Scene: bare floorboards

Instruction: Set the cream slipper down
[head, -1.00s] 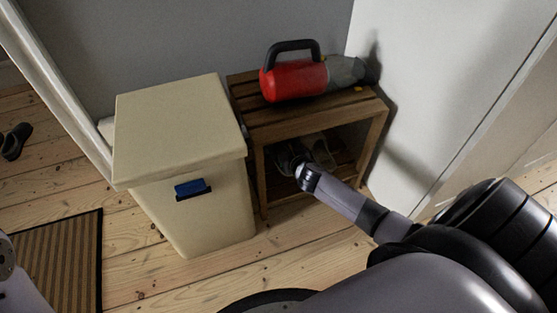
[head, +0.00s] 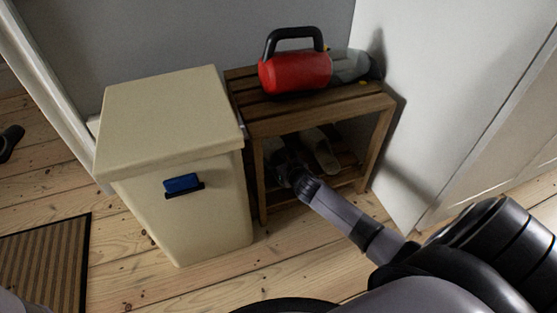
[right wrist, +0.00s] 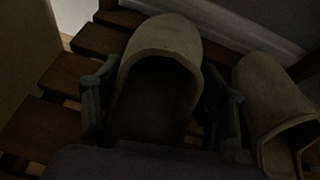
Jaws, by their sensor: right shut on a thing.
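My right gripper (head: 284,166) reaches into the lower level of the wooden bench (head: 300,120). In the right wrist view the gripper (right wrist: 162,78) is shut on the cream slipper (right wrist: 166,40), one finger on each side. The slipper's opening faces the camera and its toe points away. It is just over the lower slats; I cannot tell whether it touches them. In the head view my gripper and the bench top mostly hide it. A second, similar slipper (right wrist: 268,95) is on its right, apart from it; it also shows in the head view (head: 324,152). My left gripper is out of view.
A red and grey handheld vacuum (head: 296,72) lies on the bench top. A cream lidded bin (head: 190,215) with a blue item stands left of the bench. A white wall is on the right. A striped mat (head: 45,262) and a dark shoe (head: 10,140) lie at left.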

